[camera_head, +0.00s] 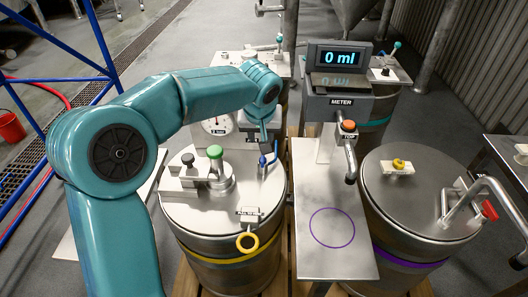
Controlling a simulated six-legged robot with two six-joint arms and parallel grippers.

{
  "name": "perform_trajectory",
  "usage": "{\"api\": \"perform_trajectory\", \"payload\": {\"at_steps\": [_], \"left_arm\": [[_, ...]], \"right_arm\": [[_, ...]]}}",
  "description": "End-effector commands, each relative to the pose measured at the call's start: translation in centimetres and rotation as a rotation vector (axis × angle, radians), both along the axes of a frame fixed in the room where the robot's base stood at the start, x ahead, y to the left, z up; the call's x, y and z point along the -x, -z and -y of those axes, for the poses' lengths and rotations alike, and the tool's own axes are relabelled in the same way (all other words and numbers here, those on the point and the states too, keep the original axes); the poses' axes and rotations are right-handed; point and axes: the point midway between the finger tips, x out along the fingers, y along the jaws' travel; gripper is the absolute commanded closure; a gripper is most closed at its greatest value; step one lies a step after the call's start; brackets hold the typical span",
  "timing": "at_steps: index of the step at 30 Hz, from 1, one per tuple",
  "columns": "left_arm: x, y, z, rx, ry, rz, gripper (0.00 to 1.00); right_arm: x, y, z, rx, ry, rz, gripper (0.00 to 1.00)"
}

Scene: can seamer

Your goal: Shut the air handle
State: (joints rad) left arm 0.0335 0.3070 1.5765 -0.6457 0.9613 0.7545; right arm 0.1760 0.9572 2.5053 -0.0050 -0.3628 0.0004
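A small blue handle (270,157) stands on the lid of the left steel drum (230,250), near the drum's back right edge. No label that I can read marks it as the air handle. My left arm reaches over from the left, and its dark gripper (264,136) points down just above and behind the blue handle. The gap between gripper and handle is too small to judge, so I cannot tell whether they touch. The fingers are small and partly hidden. My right gripper is not in view.
To the right are a steel plate with a purple circle (332,227), a meter reading 0 ml (339,57) and a second drum (405,210).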

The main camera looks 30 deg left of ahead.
Motion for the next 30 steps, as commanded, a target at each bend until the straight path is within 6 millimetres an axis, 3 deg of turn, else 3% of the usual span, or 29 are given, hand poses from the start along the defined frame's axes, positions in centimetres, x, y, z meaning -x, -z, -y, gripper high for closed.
{"api": "perform_trajectory", "payload": {"at_steps": [1, 6, 15, 28, 30], "left_arm": [[-0.3, 1.5, -0.3, 0.000, -0.001, -0.006, 0.63], [-1.7, 5.3, -1.0, 0.000, 0.000, -0.006, 0.63], [-3.7, 10.1, -2.0, -0.001, -0.001, -0.003, 0.63], [-4.3, 11.1, -2.3, 0.000, 0.000, 0.000, 0.63], [-4.3, 11.1, -2.3, 0.000, 0.000, 0.000, 0.86]], "right_arm": [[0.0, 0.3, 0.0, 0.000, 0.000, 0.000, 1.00], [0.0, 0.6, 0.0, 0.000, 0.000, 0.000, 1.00], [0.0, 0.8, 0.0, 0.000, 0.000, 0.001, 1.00], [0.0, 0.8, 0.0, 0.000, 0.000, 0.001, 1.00], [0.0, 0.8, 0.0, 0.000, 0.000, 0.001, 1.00]]}}
